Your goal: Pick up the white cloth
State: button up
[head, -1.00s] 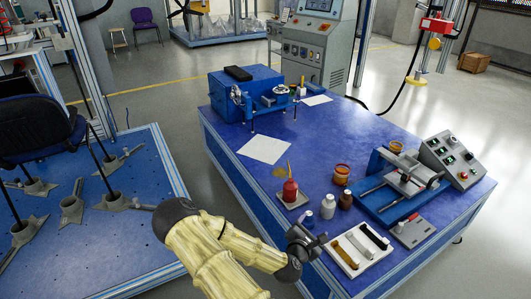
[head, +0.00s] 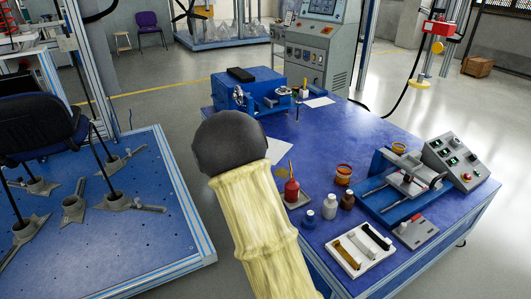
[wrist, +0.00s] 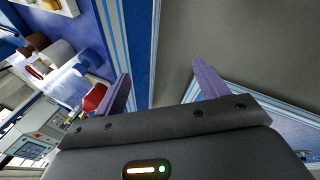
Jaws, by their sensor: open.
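In the head view, a white strip (head: 360,246) lies in a shallow white tray (head: 346,272) near the table's front edge, between a brown strip (head: 346,255) and a black strip (head: 376,237). A flat white sheet (head: 276,151) lies further back, partly hidden by my arm. I cannot tell for certain which of these is the cloth. My gripper (wrist: 165,82) is open and empty in the wrist view, apart from the tabletop objects. It is out of sight in the head view.
On the blue table (head: 335,130) stand a red bottle (head: 291,190), a white bottle (head: 329,207), a dark bottle (head: 347,200) and a blue fixture (head: 385,195). A control box (head: 452,160) is at right. A blue platform (head: 110,235) with a chair rig stands left.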

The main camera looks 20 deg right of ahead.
jog(key=s+a+r+m+y, duration=0.1)
jog(key=s+a+r+m, duration=0.1)
jog(key=a+r, duration=0.3)
jog(key=s+a+r+m+g+y+b, duration=0.1)
jog(key=s+a+r+m+y, duration=0.1)
jog(key=s+a+r, duration=0.3)
notch_tip(320, 180, up, 2)
jog(key=shift+r+m+y+b, duration=0.15)
jog(key=shift+m+y+b, duration=0.15)
jog(key=shift+m, duration=0.3)
